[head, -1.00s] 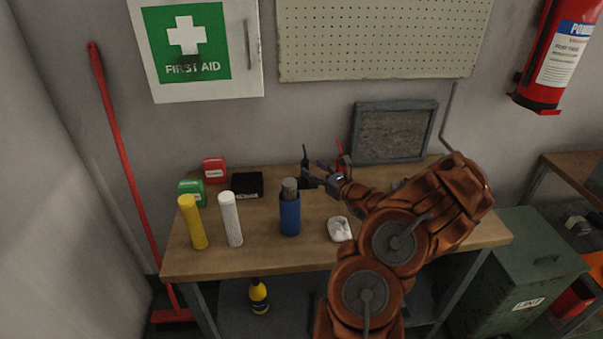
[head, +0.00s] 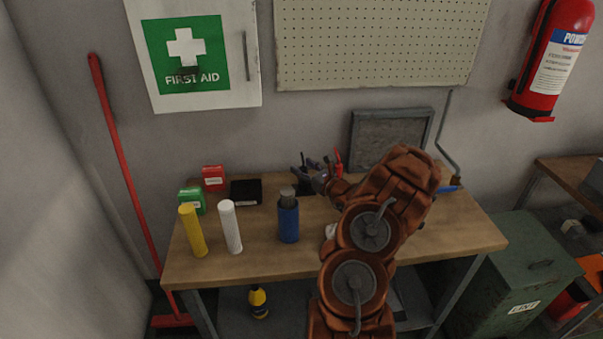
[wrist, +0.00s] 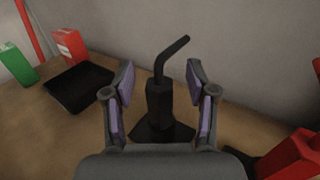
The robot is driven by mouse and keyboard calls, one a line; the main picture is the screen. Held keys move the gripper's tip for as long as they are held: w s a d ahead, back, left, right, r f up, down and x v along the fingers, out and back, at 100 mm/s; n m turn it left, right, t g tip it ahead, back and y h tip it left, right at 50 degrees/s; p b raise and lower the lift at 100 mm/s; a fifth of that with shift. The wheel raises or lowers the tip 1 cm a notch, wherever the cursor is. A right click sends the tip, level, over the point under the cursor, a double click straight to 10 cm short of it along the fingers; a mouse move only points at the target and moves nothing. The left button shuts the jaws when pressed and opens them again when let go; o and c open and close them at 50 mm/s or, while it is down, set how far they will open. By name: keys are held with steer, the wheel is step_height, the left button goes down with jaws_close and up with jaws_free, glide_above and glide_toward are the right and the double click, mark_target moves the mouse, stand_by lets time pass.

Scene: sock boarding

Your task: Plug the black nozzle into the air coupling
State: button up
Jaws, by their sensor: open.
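The black nozzle (wrist: 160,98) stands upright at the back of the bench, its thin tube bent to the right at the top and its foot dark and wide. It also shows, small, in the head view (head: 303,160). My gripper (wrist: 162,80) is open, with one finger on each side of the nozzle; I cannot tell if either touches it. In the head view my gripper (head: 309,174) reaches over the bench to the nozzle. I cannot pick out the air coupling for sure; a grey pipe (head: 441,135) runs down the wall at the right, above a blue piece (head: 450,188).
A black tray (wrist: 78,86) and red and green boxes lie left of my gripper; a red object (wrist: 292,155) is at its right. A blue bottle (head: 289,222), a white tube (head: 230,228) and a yellow tube (head: 193,231) stand on the bench (head: 265,262). A grey-framed panel (head: 390,140) leans behind.

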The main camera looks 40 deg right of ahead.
steer(key=shift+w, duration=0.1)
jaws_close()
stand_by(0.5)
steer(key=shift+r, duration=0.15)
